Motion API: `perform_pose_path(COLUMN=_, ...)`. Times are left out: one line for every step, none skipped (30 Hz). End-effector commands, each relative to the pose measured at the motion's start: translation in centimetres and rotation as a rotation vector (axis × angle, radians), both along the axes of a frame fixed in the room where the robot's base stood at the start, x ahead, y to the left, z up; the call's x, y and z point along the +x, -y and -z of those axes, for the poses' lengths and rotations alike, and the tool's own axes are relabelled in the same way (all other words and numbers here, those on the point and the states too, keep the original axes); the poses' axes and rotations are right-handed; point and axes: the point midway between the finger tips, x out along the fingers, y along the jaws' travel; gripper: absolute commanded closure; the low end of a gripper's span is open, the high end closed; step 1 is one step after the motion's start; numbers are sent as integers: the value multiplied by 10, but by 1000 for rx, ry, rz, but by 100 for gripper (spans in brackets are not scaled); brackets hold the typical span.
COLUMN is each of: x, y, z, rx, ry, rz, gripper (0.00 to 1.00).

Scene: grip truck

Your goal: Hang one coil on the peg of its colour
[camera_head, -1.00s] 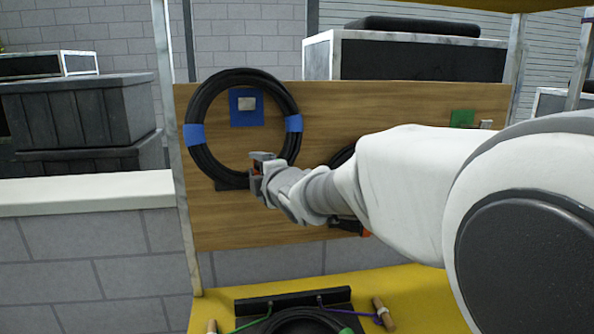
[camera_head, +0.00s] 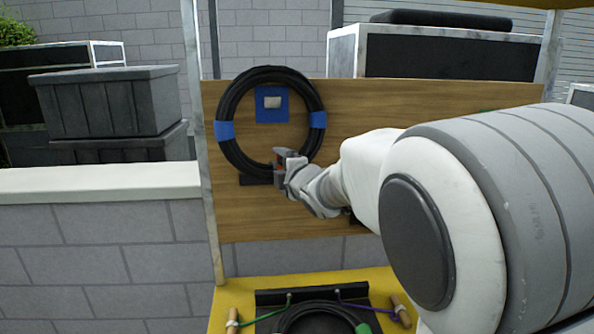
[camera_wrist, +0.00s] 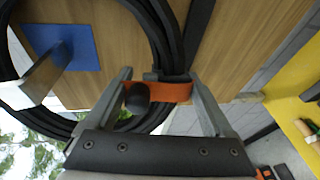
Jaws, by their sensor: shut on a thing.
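A black coil with blue bands (camera_head: 226,131) is upright in front of the wooden board. In the wrist view the peg (camera_wrist: 38,80) sticks out from the blue patch (camera_wrist: 78,45), overlapping the ring's far side. A gap shows between peg and ring top; contact is not visible.
Another coil with green tape (camera_head: 363,328) lies low on the yellow bed (camera_head: 228,302). A green patch (camera_head: 487,110) on the board is mostly hidden by my arm. Dark crates (camera_head: 105,105) stand behind a low wall at left. A metal post (camera_head: 205,170) edges the board (camera_head: 380,95).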

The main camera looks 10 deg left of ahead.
Motion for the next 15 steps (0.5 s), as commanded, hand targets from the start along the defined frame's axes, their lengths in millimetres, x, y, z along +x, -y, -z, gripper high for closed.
perform_pose_path(x=2, y=2, z=6, rx=5, ry=-6, rz=6, gripper=100)
perform_pose_path(x=3, y=2, z=8, rx=4, ry=-7, rz=7, gripper=100)
perform_pose_path(x=3, y=2, z=10, rx=4, ry=-8, rz=8, gripper=100)
perform_pose_path(x=4, y=1, z=12, rx=4, ry=-9, rz=8, gripper=100)
perform_pose_path(x=5, y=1, z=14, rx=3, ry=-10, rz=8, gripper=100)
perform_pose_path(x=6, y=1, z=16, rx=3, ry=-10, rz=8, gripper=100)
perform_pose_path(x=6, y=1, z=17, rx=3, ry=-11, rz=8, gripper=100)
perform_pose_path(x=6, y=1, z=19, rx=3, ry=-11, rz=8, gripper=100)
perform_pose_path(x=6, y=1, z=21, rx=3, ry=-11, rz=8, gripper=100)
perform_pose_path(x=6, y=1, z=23, rx=3, ry=-11, rz=8, gripper=100)
perform_pose_path(x=6, y=1, z=24, rx=2, ry=-12, rz=8, gripper=100)
perform_pose_path(x=7, y=0, z=26, rx=2, ry=-12, rz=7, gripper=100)
perform_pose_path(x=7, y=0, z=27, rx=2, ry=-12, rz=7, gripper=100)
perform_pose_path(x=7, y=0, z=28, rx=2, ry=-11, rz=6, gripper=100)
perform_pose_path(x=7, y=0, z=29, rx=1, ry=-12, rz=6, gripper=100)
